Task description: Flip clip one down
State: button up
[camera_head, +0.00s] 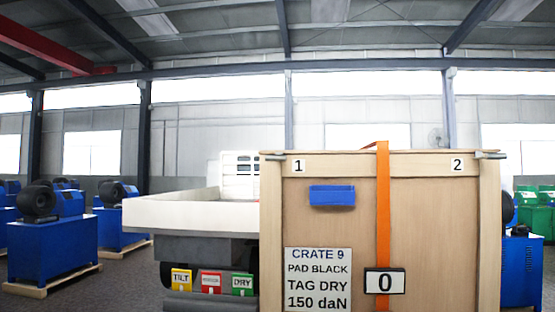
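A large wooden crate (430,230) stands close in front of me, right of centre. A small grey metal clip (274,157) sits at its upper left corner, beside the label "1" (298,166). It looks roughly level, though it is too small to tell its exact position. A second grey clip (490,155) lies about level at the upper right corner, beside the label "2" (457,165). My gripper is not in view.
An orange strap (382,220) runs down the crate past a "0" display (385,282). A blue holder (332,195) and text sign (318,279) are on its front. A white truck bed (190,212) with coloured tags is left. Blue machines (50,250) stand further left.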

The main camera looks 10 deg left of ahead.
aim_at(279, 156)
jog(key=u, duration=0.2)
jog(key=k, duration=0.45)
jog(key=u, duration=0.55)
jog(key=k, duration=0.9)
jog(key=z, duration=0.3)
jog(key=i, duration=1.1)
jog(key=u, duration=0.65)
jog(key=i, duration=0.65)
jog(key=u, duration=0.75)
